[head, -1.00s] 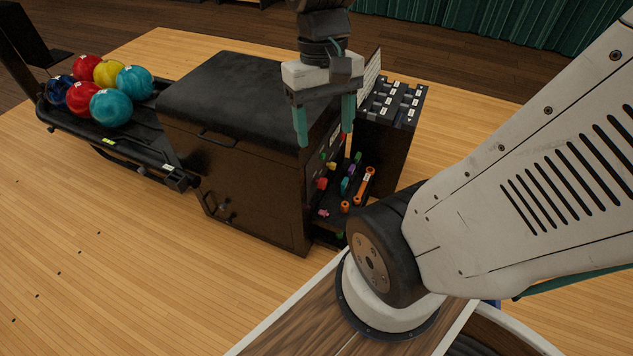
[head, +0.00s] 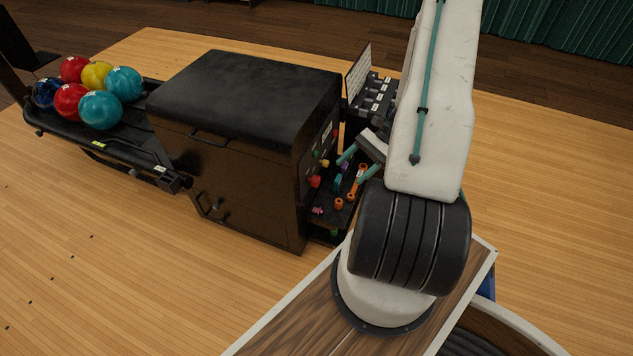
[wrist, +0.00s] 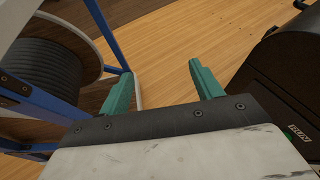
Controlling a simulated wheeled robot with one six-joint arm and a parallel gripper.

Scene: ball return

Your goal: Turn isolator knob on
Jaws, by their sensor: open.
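The isolator knob cannot be told apart for certain. The dark ball-return cabinet (head: 215,165) has small controls on its right side, among them a red one (head: 314,181) and a yellow one (head: 325,162). Which way any of them is turned is too small to tell. My gripper (head: 358,162) is open and empty, to the right of this control side, with its teal fingers tilted toward it. In the wrist view, my gripper (wrist: 161,70) has nothing between its fingers. A label reading RUN (wrist: 299,133) shows on a dark housing at the right there.
A shelf (head: 330,218) with orange and coloured small items sits beside the cabinet. A rack of black-and-white parts (head: 374,96) stands behind. Several bowling balls (head: 100,108) lie on the left rack. A cable reel (wrist: 45,70) in a blue frame (wrist: 105,35) shows in the wrist view.

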